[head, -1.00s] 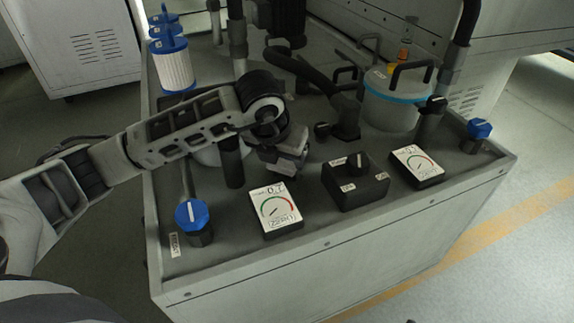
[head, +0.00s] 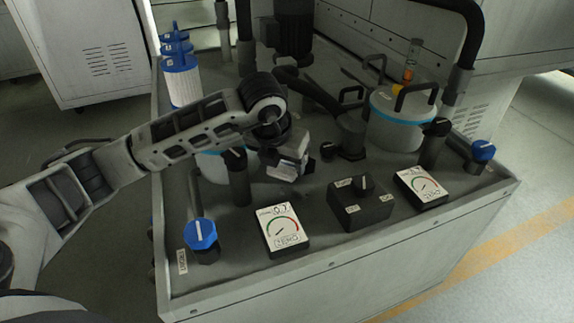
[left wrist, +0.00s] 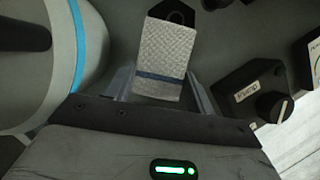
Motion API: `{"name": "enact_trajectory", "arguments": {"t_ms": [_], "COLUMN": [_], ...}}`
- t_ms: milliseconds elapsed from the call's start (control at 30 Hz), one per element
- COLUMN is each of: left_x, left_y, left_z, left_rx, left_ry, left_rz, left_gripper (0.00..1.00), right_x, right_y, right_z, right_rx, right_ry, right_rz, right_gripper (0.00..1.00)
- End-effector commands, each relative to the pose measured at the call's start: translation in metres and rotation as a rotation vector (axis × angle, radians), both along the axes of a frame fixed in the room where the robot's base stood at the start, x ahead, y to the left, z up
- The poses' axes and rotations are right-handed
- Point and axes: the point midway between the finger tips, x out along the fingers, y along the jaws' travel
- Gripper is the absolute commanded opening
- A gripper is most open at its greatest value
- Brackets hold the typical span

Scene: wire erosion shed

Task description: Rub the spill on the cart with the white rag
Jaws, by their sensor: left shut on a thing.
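The white rag (left wrist: 166,52) is a textured cloth with a dark blue stripe. In the left wrist view it sits between the two fingers of my left gripper (left wrist: 160,88), which is shut on it. In the head view my left gripper (head: 286,170) is over the middle of the grey cart (head: 340,262), behind the left gauge and left of the rotary switch box. The rag is hard to tell from the gripper there. I cannot make out the spill in either view. My right gripper is not in view.
The cart top is crowded. A left gauge (head: 281,230), a switch box (head: 360,210) and a right gauge (head: 420,188) line its front. Blue knobs stand at the left (head: 201,234) and right (head: 483,150). A lidded white pot (head: 394,125) and black pipes stand behind.

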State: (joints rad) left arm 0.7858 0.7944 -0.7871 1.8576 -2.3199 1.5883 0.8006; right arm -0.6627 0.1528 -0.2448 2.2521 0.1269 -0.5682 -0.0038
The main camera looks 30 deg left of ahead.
Motion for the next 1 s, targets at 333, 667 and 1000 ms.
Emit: {"name": "enact_trajectory", "arguments": {"t_ms": [333, 667, 1000], "left_x": [0.005, 0.004, 0.004], "left_y": [-0.001, -0.001, -0.002], "left_z": [0.035, 0.037, 0.064], "left_rx": [-0.004, -0.004, -0.003], "left_ry": [-0.026, -0.023, -0.022], "left_rz": [0.001, -0.002, -0.003], "left_gripper": [0.17, 0.17, 0.17], "right_x": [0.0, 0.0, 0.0], "right_y": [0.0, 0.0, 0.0], "right_z": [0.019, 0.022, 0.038], "right_rx": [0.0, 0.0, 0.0], "right_ry": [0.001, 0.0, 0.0], "right_rz": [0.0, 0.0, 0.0], "right_gripper": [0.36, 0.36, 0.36]}}
